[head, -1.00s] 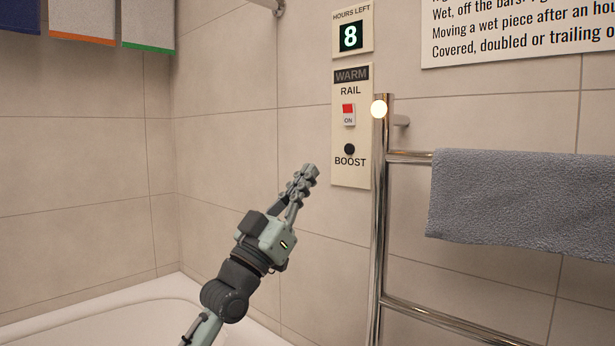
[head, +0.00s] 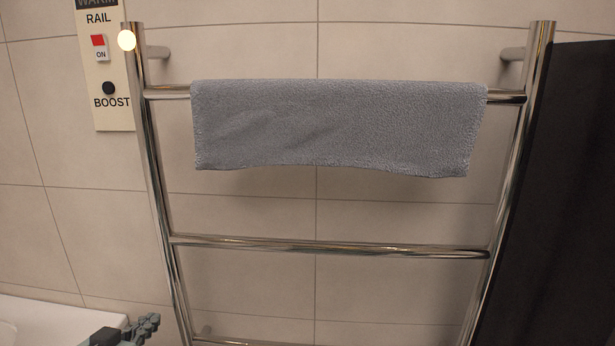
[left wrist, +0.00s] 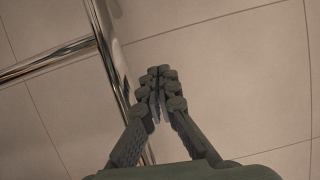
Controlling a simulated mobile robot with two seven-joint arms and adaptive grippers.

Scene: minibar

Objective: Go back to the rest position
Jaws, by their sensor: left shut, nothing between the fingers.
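My left gripper (head: 141,328) shows at the lower left edge of the head view, in front of the tiled wall and left of the towel rail's left post. In the left wrist view my left gripper (left wrist: 158,76) is shut and empty, its fingertips together. A chrome post and a rung of the rail show close by it there. My right gripper is in neither view.
A chrome towel rail (head: 330,246) stands at the wall with a grey towel (head: 335,125) over its upper bar. A control panel (head: 107,75) is left of it, a dark panel (head: 555,200) right. A white tub edge (head: 50,318) is at lower left.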

